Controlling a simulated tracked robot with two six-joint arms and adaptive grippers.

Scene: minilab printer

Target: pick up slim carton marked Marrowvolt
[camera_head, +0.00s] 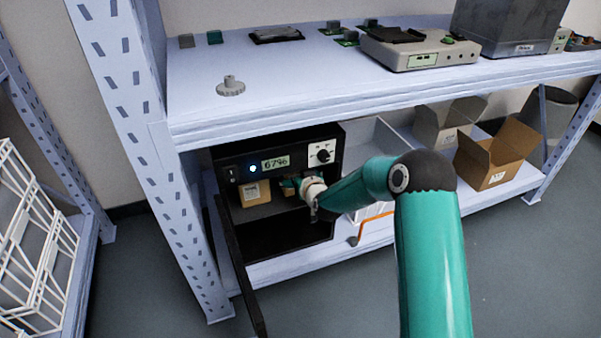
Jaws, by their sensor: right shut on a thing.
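My right arm reaches into a black open-fronted cabinet (283,237) on the lower shelf. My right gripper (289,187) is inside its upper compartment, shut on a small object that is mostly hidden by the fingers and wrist. I cannot tell whether that object is the slim carton marked Marrowvolt. A small tan carton (255,193) stands in the same compartment, left of the gripper and apart from it. Its label is too small to read. My left gripper is not in view.
The cabinet's dark door (238,265) hangs open at the left. A panel with a lit display (276,163) and a knob sits above the opening. The upper shelf (290,95) overhangs the cabinet. Open cardboard boxes (485,172) stand to the right.

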